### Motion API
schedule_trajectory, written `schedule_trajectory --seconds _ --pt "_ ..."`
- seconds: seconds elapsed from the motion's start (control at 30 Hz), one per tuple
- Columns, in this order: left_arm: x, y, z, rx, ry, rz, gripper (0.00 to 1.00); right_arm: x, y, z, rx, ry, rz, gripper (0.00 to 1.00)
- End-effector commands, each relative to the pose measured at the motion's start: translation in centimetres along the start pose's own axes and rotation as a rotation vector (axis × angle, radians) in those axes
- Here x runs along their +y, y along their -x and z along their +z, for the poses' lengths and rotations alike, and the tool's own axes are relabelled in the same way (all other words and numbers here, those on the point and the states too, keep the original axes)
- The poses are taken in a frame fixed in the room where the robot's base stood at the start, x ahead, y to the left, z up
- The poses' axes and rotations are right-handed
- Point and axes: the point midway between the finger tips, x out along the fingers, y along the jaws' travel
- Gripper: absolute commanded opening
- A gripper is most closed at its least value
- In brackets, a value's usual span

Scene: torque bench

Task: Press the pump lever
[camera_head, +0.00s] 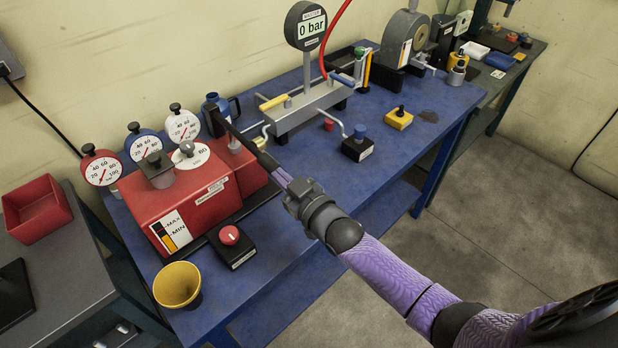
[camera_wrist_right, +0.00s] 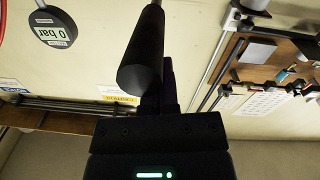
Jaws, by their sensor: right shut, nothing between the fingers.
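The pump is a red box (camera_head: 180,205) with a MAX/MIN level strip on its front, on the blue bench. Its black lever (camera_head: 235,133) slopes from the upper left down to the right, towards my right gripper (camera_head: 272,167). The round black end of the lever (camera_wrist_right: 142,72) is large in the right wrist view, beside my dark fingers (camera_wrist_right: 169,92). My right gripper is shut and empty at the lever's free end. I cannot tell whether they touch. My left gripper is not in view.
A meter (camera_head: 306,26) reading 0 bar stands behind a grey vise-like fixture (camera_head: 300,108). Dial gauges line the back left. A red knob box (camera_head: 231,245) and a yellow cup (camera_head: 178,285) sit in front of the pump. The bench's front right is mostly clear.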

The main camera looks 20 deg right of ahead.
Motion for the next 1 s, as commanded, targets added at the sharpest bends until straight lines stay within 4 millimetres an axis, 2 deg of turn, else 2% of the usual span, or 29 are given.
schedule_trajectory --seconds 0.03,0.2,0.43,0.6,1.0 --pt "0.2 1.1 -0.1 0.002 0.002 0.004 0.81 0.2 0.8 -1.0 0.001 0.0 0.001 0.0" --pt "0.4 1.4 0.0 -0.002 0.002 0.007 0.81 0.2 5.2 -0.9 0.003 0.001 0.001 0.0" --pt "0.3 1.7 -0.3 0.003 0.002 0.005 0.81 0.3 9.0 -1.1 0.008 0.001 0.002 0.0" --pt "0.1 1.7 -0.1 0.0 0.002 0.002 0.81 0.3 9.8 -1.2 0.012 0.002 0.003 0.0" --pt "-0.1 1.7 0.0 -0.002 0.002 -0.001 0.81 0.3 9.8 -1.2 0.013 0.002 0.003 0.0"
